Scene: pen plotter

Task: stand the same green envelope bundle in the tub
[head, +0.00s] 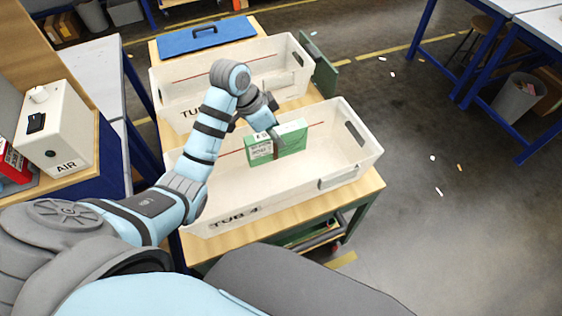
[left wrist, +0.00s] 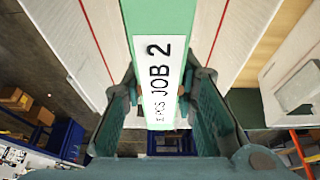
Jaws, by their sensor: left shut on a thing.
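The green envelope bundle (head: 288,143) has a white label on its front side and is inside the near white tub (head: 350,172), marked TUB 4. It looks upright, close to the tub's far wall. My left gripper (head: 275,138) reaches down from above and is shut on it. In the left wrist view the bundle (left wrist: 160,30) stands between the two fingers (left wrist: 160,100), and its white label (left wrist: 162,85) reads JOB 2. I cannot tell whether the bundle's underside touches the tub floor. My right gripper is not in view.
A second white tub (head: 170,85) stands behind, with a blue lid-like panel (head: 205,36) beyond it. Both tubs sit on a wooden bench (head: 365,190). A white AIR box (head: 58,125) stands at the left. The near tub's right part is empty.

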